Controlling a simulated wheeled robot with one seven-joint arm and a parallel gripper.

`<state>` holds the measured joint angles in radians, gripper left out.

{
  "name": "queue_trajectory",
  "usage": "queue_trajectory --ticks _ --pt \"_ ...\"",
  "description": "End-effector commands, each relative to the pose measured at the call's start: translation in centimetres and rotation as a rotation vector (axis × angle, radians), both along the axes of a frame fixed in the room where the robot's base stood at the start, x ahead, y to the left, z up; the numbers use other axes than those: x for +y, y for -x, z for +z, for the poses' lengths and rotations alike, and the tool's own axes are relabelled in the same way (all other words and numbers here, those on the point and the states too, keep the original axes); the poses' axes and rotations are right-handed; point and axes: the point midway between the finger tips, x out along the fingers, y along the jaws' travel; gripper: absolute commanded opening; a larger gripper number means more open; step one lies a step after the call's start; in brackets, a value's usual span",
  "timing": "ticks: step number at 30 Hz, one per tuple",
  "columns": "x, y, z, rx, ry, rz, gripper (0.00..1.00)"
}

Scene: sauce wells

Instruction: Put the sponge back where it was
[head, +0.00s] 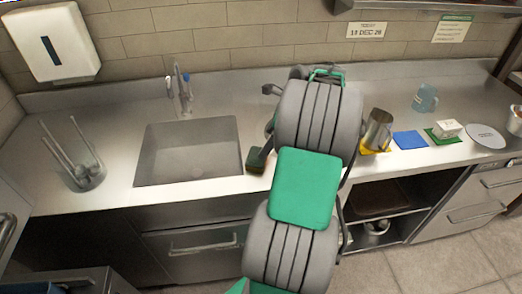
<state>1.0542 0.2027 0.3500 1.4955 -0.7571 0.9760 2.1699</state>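A small dark green block (256,161), which looks like the sponge, is at the right edge of the sink (188,150), on the counter or just above it; I cannot tell which. Its right side is partly covered by my arm. My arm reaches over the middle of the counter, and its large grey and green links fill the centre of the view. My gripper is hidden behind these links, so its fingers and anything between them do not show.
Right of my arm, a metal pitcher (378,130) stands on a yellow mat (366,150). A bare blue mat (410,140), a white block (447,129) on a green mat (443,140), a blue cup (425,98) and a white disc (486,136) follow. A rod holder (87,177) stands left.

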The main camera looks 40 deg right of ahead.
Motion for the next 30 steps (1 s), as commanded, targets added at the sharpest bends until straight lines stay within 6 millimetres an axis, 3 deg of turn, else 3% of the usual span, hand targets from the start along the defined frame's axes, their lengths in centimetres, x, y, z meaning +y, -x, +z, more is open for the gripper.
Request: queue_trajectory --ticks 4,10,13,16,19,21,24,27,30 --pt "-0.7 1.0 3.0 0.000 0.000 0.000 1.00" --pt "-0.8 1.4 4.0 0.001 0.001 0.005 1.00" --pt "1.3 0.2 4.8 -0.015 0.044 0.107 1.00" --pt "7.1 -2.1 6.3 -0.057 0.166 0.399 1.00" --pt "15.3 -3.2 7.9 -0.118 0.345 0.835 1.00" --pt "20.8 -2.5 8.4 -0.161 0.476 1.160 1.00" --pt "27.2 0.1 8.3 -0.218 0.659 1.622 1.00" --pt "31.1 3.2 7.6 -0.257 0.814 2.016 1.00" --pt "32.8 5.5 6.7 -0.275 0.915 2.280 1.00"
